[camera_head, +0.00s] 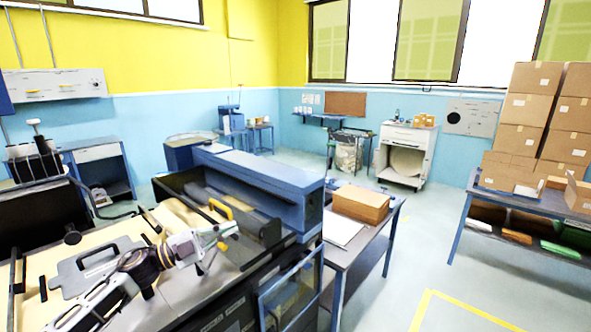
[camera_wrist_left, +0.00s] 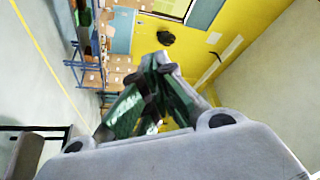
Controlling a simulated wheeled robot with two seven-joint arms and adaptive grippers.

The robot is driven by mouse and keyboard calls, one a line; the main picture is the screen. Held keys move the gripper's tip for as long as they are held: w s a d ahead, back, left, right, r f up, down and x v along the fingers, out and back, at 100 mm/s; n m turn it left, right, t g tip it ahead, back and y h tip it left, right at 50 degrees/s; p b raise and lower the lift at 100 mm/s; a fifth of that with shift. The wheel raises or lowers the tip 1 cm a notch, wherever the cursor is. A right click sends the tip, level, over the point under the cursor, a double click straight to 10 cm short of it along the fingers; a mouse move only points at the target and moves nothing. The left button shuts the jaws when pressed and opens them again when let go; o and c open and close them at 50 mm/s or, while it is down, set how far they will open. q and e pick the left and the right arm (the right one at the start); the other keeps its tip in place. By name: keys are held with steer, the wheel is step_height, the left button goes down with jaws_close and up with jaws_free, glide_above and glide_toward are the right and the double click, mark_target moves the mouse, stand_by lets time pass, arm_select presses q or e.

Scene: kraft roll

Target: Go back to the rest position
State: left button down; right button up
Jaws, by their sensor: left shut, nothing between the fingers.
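My left arm comes in from the lower left in the head view. My left gripper (camera_head: 229,229) is over the blue and black machine's near side, beside a yellow handle, with nothing held. In the left wrist view the two green and grey fingers of the left gripper (camera_wrist_left: 157,62) come together at their tips, shut and empty. My right gripper is in neither view.
The blue machine (camera_head: 262,188) stands close around the left gripper, with a yellow handle (camera_head: 220,208). A table with a cardboard box (camera_head: 361,203) is to its right. Stacked boxes (camera_head: 530,115) stand on a far-right table. The floor (camera_head: 480,275) between is clear.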

arm_select(q)
steer(key=s+a+f+n+t+y, duration=0.2)
steer(key=s+a+f+n+y, duration=0.1)
steer(key=f+n+y, duration=0.7)
steer(key=s+a+f+n+t+y, duration=0.2)
steer(key=s+f+n+y, duration=0.2)
steer(key=f+n+y, duration=0.55)
steer(key=s+f+n+g, duration=0.1)
steer(key=s+f+g, duration=0.25)
steer(key=s, duration=0.45)
steer(key=s+f+n+g+h, duration=0.1)
steer(key=s+f+g, duration=0.2)
steer(key=s+f, duration=0.3)
steer(key=s+f+n+g, duration=0.1)
steer(key=s+f+g, duration=0.25)
steer(key=s, duration=0.55)
step_height(320, 180, down, 32)
steer(key=s+g, duration=0.1)
steer(key=s, duration=0.1)
steer(key=s+a+f, duration=0.2)
steer(key=s+f, duration=0.8)
steer(key=s, duration=0.1)
steer(key=s+a+f+g, duration=0.1)
steer(key=s+f, duration=0.9)
steer(key=s, duration=0.1)
steer(key=shift+s+a+f, duration=0.2)
steer(key=shift+a+f, duration=0.1)
steer(key=shift+a, duration=0.1)
